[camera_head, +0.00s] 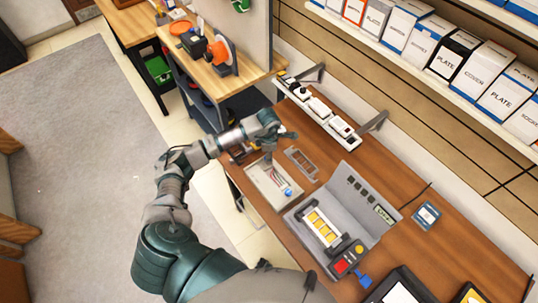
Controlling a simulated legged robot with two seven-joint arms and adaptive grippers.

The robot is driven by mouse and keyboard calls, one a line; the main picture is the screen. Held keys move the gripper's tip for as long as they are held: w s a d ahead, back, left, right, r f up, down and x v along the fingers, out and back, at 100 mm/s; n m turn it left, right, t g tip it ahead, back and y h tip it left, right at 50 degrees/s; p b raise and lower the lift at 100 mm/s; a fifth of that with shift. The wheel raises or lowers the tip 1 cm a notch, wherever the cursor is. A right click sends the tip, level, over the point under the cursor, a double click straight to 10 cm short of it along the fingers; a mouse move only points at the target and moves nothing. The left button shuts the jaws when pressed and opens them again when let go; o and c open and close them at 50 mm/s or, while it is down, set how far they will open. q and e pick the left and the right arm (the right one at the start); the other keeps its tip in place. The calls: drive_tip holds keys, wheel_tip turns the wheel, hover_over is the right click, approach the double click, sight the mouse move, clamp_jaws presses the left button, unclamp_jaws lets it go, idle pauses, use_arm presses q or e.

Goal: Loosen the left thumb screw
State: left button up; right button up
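My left arm reaches up from the bottom, and its gripper (277,134) is over the far left part of the wooden workbench (395,178). The fingers are small and dark, so I cannot tell whether they are open or shut. Just below the gripper is a pale flat tray or plate (262,187) with a blue piece (288,192) and thin wires on it. A grey frame (301,162) lies beside it. No thumb screw can be made out; it may be too small or hidden by the gripper. My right gripper is not in view.
A grey machine (350,208) with yellow cells and a red button stands on the bench. A small shelf (318,110) with white items is on the wall behind the gripper. A high shelf (455,88) holds boxes. A cart (215,85) stands at the back left.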

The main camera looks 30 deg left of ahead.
use_arm(q)
drive_tip(key=shift+a+f, duration=0.5)
drive_tip(key=shift+f, duration=0.35)
drive_tip(key=shift+a+f, duration=0.2)
drive_tip(key=shift+d+r, duration=0.1)
drive_tip(key=shift+d, duration=0.2)
drive_tip(key=shift+c, duration=1)
drive_tip(key=shift+d+r, duration=0.1)
drive_tip(key=shift+d, duration=0.25)
drive_tip(key=c, duration=0.8)
drive_tip(key=shift+a, duration=0.1)
clamp_jaws()
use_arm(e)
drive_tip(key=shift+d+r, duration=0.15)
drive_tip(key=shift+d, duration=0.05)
